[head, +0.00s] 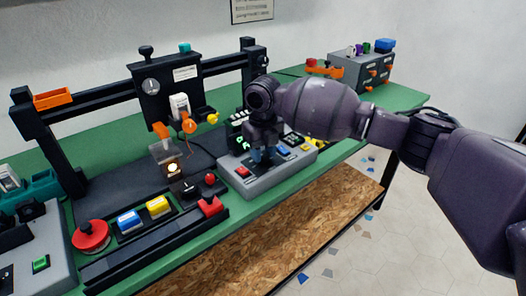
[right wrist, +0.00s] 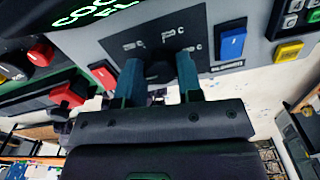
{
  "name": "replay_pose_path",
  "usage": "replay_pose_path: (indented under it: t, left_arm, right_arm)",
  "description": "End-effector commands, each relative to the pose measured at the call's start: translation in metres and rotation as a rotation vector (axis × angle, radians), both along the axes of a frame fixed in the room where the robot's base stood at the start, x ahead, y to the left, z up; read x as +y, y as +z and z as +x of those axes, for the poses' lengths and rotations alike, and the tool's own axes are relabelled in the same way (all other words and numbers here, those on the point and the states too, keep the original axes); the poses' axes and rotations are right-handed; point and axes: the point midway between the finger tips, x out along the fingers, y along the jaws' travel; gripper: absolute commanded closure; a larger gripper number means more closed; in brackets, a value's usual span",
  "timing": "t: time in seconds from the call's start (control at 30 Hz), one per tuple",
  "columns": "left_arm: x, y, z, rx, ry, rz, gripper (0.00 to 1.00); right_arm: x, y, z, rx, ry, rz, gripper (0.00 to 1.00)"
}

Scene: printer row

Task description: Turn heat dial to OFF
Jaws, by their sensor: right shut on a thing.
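The heat dial (right wrist: 159,71) is a dark round knob on the grey control box (head: 270,184). In the right wrist view it sits between the two blue-green fingertips of my right gripper (right wrist: 160,78), which is shut on it. Small white marks surround the knob, too small to read, and the fingers partly hide it, so I cannot tell its setting. In the head view my right gripper (head: 264,153) reaches down onto the box and covers the dial. My left gripper is not in view.
The box also carries a red button (head: 242,172), a blue switch (right wrist: 231,43) and a yellow button (right wrist: 288,51). A display (right wrist: 92,10) with green letters stands close to the gripper. A black printer frame (head: 100,97) stands left on the green bench.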

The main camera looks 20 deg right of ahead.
Motion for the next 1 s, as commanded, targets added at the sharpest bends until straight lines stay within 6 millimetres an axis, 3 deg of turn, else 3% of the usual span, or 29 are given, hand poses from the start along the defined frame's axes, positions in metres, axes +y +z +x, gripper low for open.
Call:
replay_pose_path:
  t: [0.47, 0.5, 0.63, 1.0]
  left_arm:
    - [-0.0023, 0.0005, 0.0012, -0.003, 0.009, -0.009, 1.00]
    - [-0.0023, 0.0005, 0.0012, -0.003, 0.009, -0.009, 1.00]
    - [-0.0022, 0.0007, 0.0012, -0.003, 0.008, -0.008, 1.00]
    - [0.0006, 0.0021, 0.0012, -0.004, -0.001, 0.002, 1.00]
  right_arm:
    - [0.0004, -0.0012, -0.0010, 0.004, 0.015, -0.001, 0.90]
    - [0.0003, -0.0012, -0.0010, 0.004, 0.015, -0.001, 0.62]
    - [0.0003, -0.0010, -0.0008, 0.003, 0.014, -0.001, 0.42]
    - [0.0000, 0.0054, 0.0001, -0.001, 0.012, 0.000, 0.41]
